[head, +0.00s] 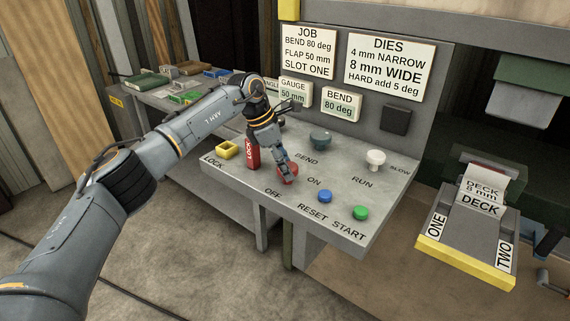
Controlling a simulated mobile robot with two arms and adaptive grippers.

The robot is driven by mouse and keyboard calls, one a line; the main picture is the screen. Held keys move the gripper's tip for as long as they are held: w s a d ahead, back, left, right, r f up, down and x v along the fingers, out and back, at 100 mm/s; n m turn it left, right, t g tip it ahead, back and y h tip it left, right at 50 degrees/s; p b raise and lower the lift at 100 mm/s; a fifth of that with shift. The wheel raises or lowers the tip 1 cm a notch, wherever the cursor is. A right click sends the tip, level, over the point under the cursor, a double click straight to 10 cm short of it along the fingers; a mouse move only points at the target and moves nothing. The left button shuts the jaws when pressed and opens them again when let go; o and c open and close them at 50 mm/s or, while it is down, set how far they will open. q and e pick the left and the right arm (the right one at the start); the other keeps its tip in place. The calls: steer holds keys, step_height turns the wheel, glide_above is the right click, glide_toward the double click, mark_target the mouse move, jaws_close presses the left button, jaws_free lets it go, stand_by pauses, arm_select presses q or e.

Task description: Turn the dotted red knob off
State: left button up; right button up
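The red knob (293,168) sits on the sloping grey control panel (240,188), between the words OFF and ON. My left gripper (286,178) comes down over it from above, with its fingers at the knob and partly in front of it. The fingers overlap, so I cannot tell whether they are open or closed on it. The knob's dots and the way it points are hidden or too small to see. My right gripper is out of view.
A red LOCK block (252,154) and a yellow socket (228,149) stand left of the knob. A teal BEND knob (320,139), white RUN knob (376,158), blue RESET button (325,196) and green START button (361,212) are on the panel.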

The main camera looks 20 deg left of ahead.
arm_select(q)
steer(key=o, duration=0.4)
steer(key=v, duration=1.2)
steer(key=shift+a, duration=0.1)
steer(key=shift+s, duration=0.1)
